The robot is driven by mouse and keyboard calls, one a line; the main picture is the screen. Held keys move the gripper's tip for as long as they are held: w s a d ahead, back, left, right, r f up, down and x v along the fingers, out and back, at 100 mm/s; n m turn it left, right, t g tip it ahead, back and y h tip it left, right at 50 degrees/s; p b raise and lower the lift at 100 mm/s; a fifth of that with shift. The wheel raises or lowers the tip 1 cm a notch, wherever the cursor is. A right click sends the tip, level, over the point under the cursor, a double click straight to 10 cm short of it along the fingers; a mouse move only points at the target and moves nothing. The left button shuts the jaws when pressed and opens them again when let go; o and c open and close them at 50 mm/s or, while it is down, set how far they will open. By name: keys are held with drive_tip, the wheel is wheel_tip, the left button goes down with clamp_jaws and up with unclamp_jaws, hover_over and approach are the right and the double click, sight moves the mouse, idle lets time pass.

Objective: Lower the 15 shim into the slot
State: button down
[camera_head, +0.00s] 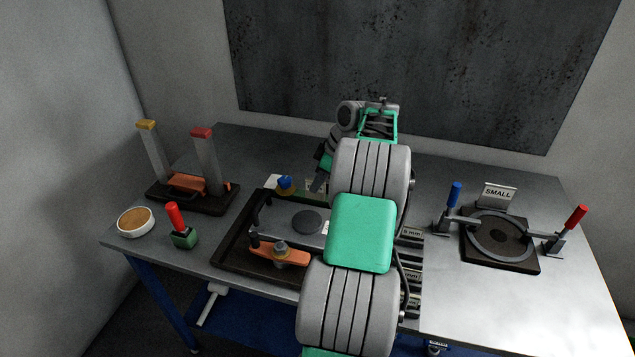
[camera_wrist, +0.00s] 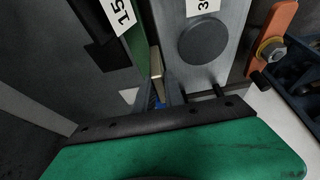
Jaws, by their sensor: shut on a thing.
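In the wrist view a white label reading 15 lies beside a dark green strip (camera_wrist: 136,42), which I take to be the 15 shim. My gripper (camera_wrist: 158,85) is shut on a narrow tan-edged piece, apparently part of this shim, next to the grey plate (camera_wrist: 222,62) with a round dark disc. In the head view my gripper (camera_head: 318,182) is at the back of the dark fixture frame (camera_head: 228,258), mostly behind my arm. The slot is not clearly visible, and I cannot tell whether the shim touches it.
An orange clamp (camera_head: 285,256) sits at the fixture's front. A blue knob (camera_head: 285,182) stands left of my gripper. A stand with two posts (camera_head: 190,194), a red-handled stamp (camera_head: 176,220) and a round dish (camera_head: 136,221) are left. A ring fixture (camera_head: 500,237) marked SMALL is right.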

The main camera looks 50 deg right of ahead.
sight(315, 198)
drive_tip(key=shift+f+b, duration=1.9)
drive_tip(key=shift+f, duration=0.35)
drive_tip(key=c, duration=1.3)
unclamp_jaws()
drive_tip(key=shift+c, duration=0.2)
drive_tip(key=p+v, duration=0.1)
drive_tip(key=v, duration=0.6)
drive_tip(key=shift+s+d+r, duration=0.1)
drive_tip(key=shift+s+r, duration=0.05)
drive_tip(key=shift+r, duration=0.2)
